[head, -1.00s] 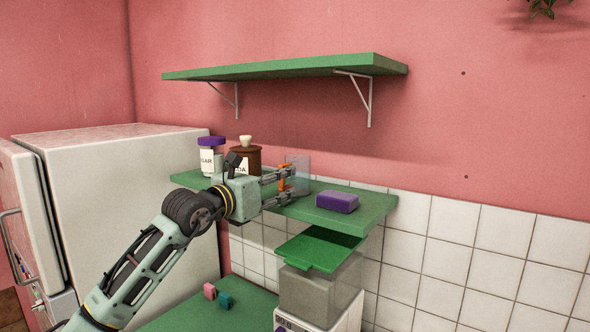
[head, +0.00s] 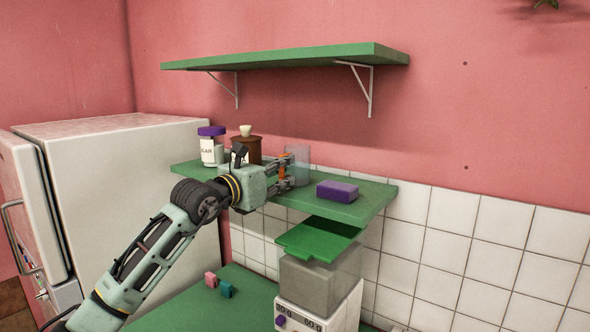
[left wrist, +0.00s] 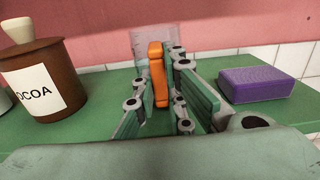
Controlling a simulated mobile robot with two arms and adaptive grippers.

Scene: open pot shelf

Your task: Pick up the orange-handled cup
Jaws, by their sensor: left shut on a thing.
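The cup is clear with an orange handle. In the head view the cup (head: 298,165) stands on the lower green shelf (head: 350,213), and its handle (head: 283,168) faces my left gripper. My left gripper (head: 284,172) reaches in from the left and is shut on the handle. In the left wrist view the orange handle (left wrist: 157,75) is upright between the fingers (left wrist: 160,95), with the clear cup body (left wrist: 166,43) behind it. My right gripper is not in view.
A brown cocoa jar (head: 248,148) and a sugar jar (head: 208,150) stand left of the cup. A purple block (head: 337,191) lies to its right. An upper green shelf (head: 290,62) hangs above.

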